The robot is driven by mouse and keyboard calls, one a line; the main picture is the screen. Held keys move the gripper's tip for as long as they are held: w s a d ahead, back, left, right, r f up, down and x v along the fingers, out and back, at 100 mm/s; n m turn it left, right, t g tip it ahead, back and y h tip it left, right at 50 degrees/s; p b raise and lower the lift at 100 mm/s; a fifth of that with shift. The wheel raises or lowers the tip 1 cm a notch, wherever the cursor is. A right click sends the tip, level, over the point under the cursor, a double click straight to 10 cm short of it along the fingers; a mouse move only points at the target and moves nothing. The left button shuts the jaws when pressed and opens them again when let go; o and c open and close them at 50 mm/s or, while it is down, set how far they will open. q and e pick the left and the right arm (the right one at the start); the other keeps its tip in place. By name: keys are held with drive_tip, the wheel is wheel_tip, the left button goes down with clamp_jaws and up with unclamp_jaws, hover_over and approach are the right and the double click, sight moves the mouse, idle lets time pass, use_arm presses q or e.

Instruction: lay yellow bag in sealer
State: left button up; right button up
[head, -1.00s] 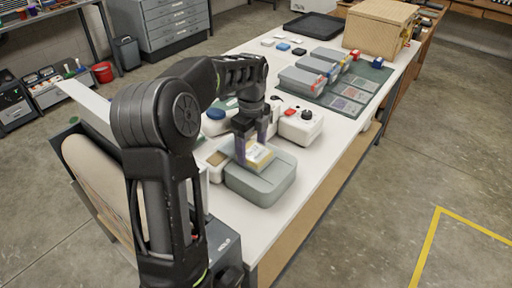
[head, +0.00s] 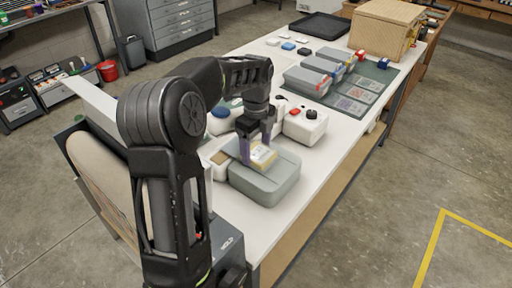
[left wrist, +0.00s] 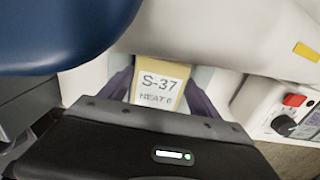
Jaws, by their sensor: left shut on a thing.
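The yellow bag (head: 263,156) has a white label and hangs in my left gripper (head: 256,150), over the near grey tub in the head view. In the left wrist view the bag (left wrist: 146,115) stands between the dark purple fingers, with a label reading "S-37" and "HEAT 6". The fingers are shut on it. The likely sealer is a white unit (head: 304,124) with a red button and black knob, just beyond the bag; its controls show at the right of the left wrist view (left wrist: 285,118). My arm hides part of the area. My right gripper is not in view.
The near grey tub (head: 265,186) stands under the gripper. A blue round-topped part (head: 219,111) stands left of the gripper and looms large in the left wrist view (left wrist: 60,35). Several grey bins (head: 307,82) are farther back.

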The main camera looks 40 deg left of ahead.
use_arm(q)
drive_tip(key=shift+f, duration=0.1)
drive_tip(key=o, duration=1.6)
wheel_tip(320, 180, up, 8)
drive_tip(key=shift+f, duration=0.1)
